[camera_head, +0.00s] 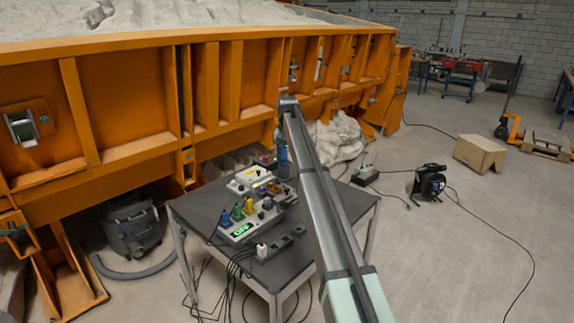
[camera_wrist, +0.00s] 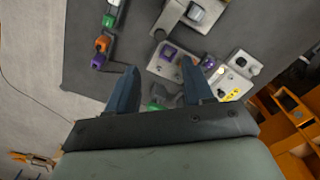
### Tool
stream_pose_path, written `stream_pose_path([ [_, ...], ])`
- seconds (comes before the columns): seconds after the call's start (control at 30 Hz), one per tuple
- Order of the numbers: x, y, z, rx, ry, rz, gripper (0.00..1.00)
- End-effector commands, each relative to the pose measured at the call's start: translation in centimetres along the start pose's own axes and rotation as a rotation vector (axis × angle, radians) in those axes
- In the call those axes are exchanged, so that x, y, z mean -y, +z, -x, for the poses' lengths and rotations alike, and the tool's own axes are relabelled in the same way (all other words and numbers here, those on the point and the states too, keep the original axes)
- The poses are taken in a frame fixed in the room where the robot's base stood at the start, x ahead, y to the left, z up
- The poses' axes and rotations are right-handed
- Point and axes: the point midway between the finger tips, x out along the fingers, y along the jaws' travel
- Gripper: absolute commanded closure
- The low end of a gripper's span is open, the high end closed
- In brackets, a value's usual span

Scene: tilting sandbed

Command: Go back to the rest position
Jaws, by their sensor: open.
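My gripper (camera_wrist: 160,86) is open in the wrist view, its two dark fingers spread apart with nothing held between them. In the head view my arm reaches up from the bottom right, and my gripper (camera_head: 283,158) hangs down at its far end, small and partly hidden by the arm. It is over the far part of a dark table (camera_head: 206,207). On the table stands a grey control box (camera_head: 240,228) with green, yellow and blue plugs and a green lit display. A second light panel (camera_head: 248,178) lies behind it, near my gripper.
A large orange sandbed (camera_head: 125,100) runs behind the table. A vacuum cleaner (camera_head: 131,230) stands on the floor at left. A black cable reel (camera_head: 430,182) and a cardboard box (camera_head: 480,153) stand at right. Cables hang off the table's front. The floor at right is mostly clear.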

Motion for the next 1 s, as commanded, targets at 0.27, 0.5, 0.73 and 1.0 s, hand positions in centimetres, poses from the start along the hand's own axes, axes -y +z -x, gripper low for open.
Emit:
stream_pose_path([
  [0.27, 0.0, 0.0, 0.4, 0.000, 0.000, 0.000, 0.49],
  [0.5, -0.6, 0.4, -0.3, -0.007, 0.004, -0.012, 0.49],
  [0.73, -6.9, 3.9, -7.6, -0.102, 0.047, -0.141, 0.49],
  [1.0, -17.1, 10.7, -17.6, -0.295, 0.116, -0.343, 0.49],
])
